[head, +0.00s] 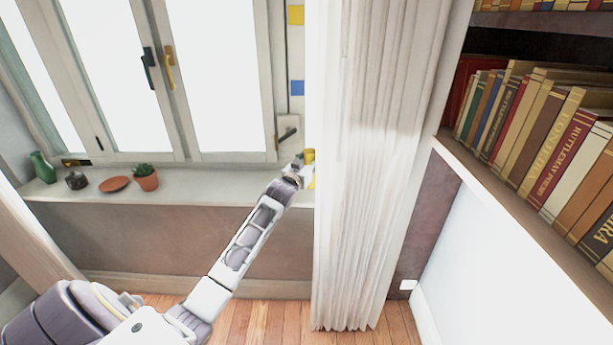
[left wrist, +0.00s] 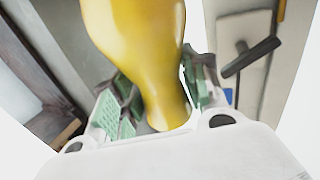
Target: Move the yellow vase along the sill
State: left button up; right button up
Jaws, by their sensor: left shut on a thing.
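The yellow vase (left wrist: 135,35) fills the upper middle of the left wrist view, its narrower part between the green-padded fingers of my left gripper (left wrist: 160,98). The gripper is shut on it. In the head view, a small part of the yellow vase (head: 309,156) shows at the right end of the visible sill, by the curtain. My left gripper (head: 303,165) is there too, at the end of my outstretched arm. The curtain's edge is close by on the right. The sill (head: 210,187) runs left under the window. My right gripper is not in view.
On the sill's left part stand a green vase (head: 42,167), a small dark object (head: 76,181), a terracotta saucer (head: 115,184) and a potted plant (head: 145,179). The sill between plant and gripper is clear. A white curtain (head: 375,150) and bookshelf (head: 540,130) are right.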

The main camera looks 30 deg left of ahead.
pick_arm(q)
notch_tip(320, 180, down, 2)
jog(key=shift+f, duration=0.15)
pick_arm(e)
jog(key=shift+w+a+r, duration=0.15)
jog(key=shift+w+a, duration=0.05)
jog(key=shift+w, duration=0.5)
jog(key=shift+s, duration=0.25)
pick_arm(q)
jog(key=shift+f, duration=0.2)
notch_tip(320, 180, down, 2)
jog(key=shift+f, duration=0.6)
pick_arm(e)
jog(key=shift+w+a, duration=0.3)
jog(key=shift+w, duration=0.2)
